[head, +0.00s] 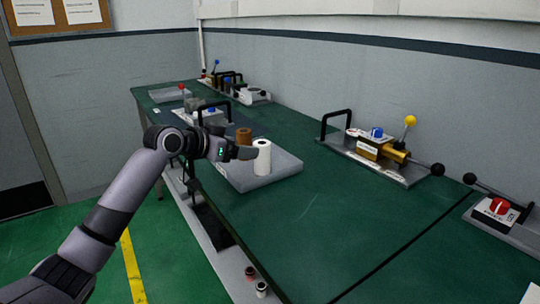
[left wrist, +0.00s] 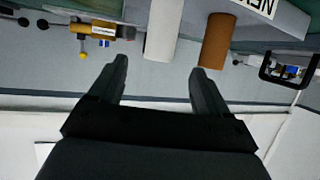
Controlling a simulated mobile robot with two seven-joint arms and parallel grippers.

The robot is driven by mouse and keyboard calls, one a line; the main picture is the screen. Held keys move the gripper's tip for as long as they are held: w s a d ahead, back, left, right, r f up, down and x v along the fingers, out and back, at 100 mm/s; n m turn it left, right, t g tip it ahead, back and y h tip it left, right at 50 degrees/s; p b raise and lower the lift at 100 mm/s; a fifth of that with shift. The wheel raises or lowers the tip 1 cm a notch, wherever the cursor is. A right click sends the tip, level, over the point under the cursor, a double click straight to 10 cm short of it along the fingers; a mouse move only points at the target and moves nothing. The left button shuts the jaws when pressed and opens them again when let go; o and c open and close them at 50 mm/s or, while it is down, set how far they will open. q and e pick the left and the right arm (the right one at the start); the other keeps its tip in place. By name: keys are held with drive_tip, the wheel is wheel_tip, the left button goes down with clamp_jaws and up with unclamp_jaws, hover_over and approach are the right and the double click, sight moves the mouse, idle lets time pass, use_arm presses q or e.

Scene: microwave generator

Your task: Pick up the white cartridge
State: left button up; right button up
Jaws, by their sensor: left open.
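The white cartridge (head: 262,160) stands upright on a light grey tray (head: 284,170) on the green bench. My left gripper (head: 250,153) is just left of its upper part in the head view. In the left wrist view, which looks upside down, the white cartridge (left wrist: 163,32) lies in line with the gap between the open fingers of my left gripper (left wrist: 160,65). The gap looks empty; I cannot tell whether a finger touches the cartridge. A brown cartridge (head: 243,136) stands behind, and in the wrist view it (left wrist: 217,42) is beside the right finger. My right gripper is not in view.
A fixture with a yellow-knobbed lever (head: 380,150) stands at the back right, and a red-knob switch box (head: 498,208) at the far right. More fixtures (head: 210,110) stand at the far end. The bench right of the tray is clear. Two small cylinders (head: 256,282) sit on a lower ledge.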

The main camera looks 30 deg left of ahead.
sight(256, 145)
use_arm(q)
drive_tip(key=shift+x, duration=3.3)
drive_tip(key=c, duration=1.1)
drive_tip(key=shift+r, duration=0.1)
drive_tip(key=shift+c, duration=0.2)
